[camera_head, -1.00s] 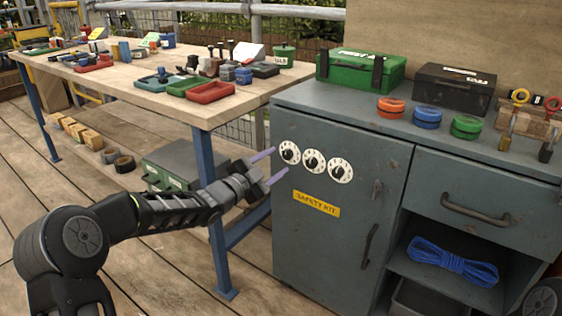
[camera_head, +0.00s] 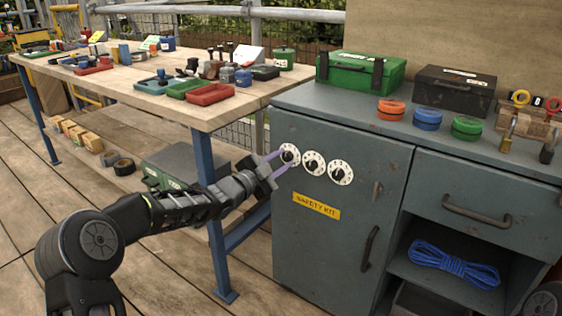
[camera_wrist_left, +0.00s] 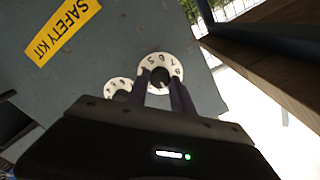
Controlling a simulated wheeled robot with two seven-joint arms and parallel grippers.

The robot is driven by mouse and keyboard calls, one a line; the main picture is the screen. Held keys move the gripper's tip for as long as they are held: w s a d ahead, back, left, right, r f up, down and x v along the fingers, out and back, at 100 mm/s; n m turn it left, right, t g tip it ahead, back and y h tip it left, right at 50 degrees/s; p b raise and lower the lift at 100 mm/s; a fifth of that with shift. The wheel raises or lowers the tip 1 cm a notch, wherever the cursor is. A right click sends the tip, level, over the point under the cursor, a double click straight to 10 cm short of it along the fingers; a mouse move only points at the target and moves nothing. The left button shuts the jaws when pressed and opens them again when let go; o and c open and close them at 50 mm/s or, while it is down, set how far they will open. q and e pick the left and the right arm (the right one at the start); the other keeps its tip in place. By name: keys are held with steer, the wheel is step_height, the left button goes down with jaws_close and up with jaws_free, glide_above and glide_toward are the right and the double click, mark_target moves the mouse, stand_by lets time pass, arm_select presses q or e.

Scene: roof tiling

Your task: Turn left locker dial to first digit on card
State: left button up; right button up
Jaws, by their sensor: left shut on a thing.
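The grey locker (camera_head: 325,250) carries a row of three white dials with black knobs above a yellow SAFETY KIT label (camera_head: 316,205). My left gripper (camera_head: 284,157) is at the left dial (camera_head: 290,150), its purple fingers shut on the black knob. In the left wrist view the fingers (camera_wrist_left: 161,88) reach the left dial (camera_wrist_left: 175,64), on either side of its knob; some digits show on the rim. The middle dial (camera_head: 313,162) and right dial (camera_head: 340,172) are untouched. I cannot make out a card with readable digits. My right gripper is out of view.
A wooden workbench (camera_head: 130,88) with trays and tools stands left of the locker, its blue leg (camera_head: 216,220) close behind my left arm. Green (camera_head: 360,74) and black boxes (camera_head: 455,90) sit on the locker top. A drawer handle (camera_head: 476,210) is at right.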

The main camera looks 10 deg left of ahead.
arm_select(q)
jaws_close()
